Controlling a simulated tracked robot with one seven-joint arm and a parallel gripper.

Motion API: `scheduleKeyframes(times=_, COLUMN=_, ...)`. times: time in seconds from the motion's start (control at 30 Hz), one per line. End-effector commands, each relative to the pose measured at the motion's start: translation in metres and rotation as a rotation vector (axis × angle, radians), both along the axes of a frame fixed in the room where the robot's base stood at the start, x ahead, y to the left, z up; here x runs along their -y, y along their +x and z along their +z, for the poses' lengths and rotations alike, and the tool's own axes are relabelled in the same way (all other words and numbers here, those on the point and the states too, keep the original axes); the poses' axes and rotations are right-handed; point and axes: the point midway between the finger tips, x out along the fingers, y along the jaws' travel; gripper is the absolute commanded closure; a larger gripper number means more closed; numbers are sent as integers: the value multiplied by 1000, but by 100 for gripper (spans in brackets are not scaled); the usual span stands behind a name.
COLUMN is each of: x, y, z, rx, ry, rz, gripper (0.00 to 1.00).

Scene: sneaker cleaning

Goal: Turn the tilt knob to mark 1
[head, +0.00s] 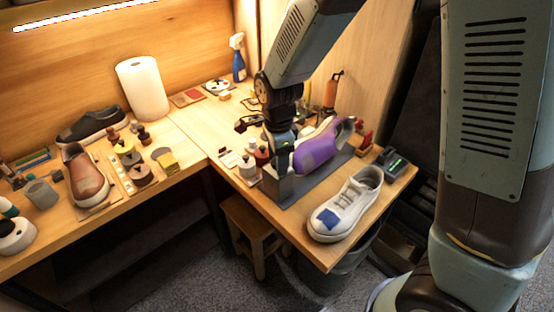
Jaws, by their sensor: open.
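A grey shoe stand (295,190) is on the right-hand bench, with an upright plate at its left end. A purple shoe (318,147) rests on it, toe to the left. My gripper (281,148) points down just left of the shoe's toe, above the stand's upright end. Its fingers are small and partly lost among the stand and bottles; I take it as open, with nothing seen held. I cannot make out the tilt knob or its marks; the arm and stand may hide them.
A white sneaker (345,208) with a blue patch lies near the front edge. A dark device with a green display (394,163) is at the right edge. Small bottles (249,166) crowd the stand's left side. A paper roll (143,90) and spray bottle (238,58) stand behind.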

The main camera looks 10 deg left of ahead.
Motion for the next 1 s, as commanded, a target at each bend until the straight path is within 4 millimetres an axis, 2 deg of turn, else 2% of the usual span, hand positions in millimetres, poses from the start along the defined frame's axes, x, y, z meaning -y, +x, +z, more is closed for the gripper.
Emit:
scheduleKeyframes(times=0.2, x=1, y=0, z=0, rx=-1, ry=-1, rz=218, gripper=45)
scheduleKeyframes(times=0.47, x=1, y=0, z=0, rx=-1, ry=-1, rz=345, gripper=45)
scheduleKeyframes(times=0.7, x=1, y=0, z=0, rx=0, ry=-1, rz=599, gripper=45)
scheduleKeyframes(times=1.0, x=1, y=0, z=0, rx=0, ry=-1, rz=757, gripper=45)
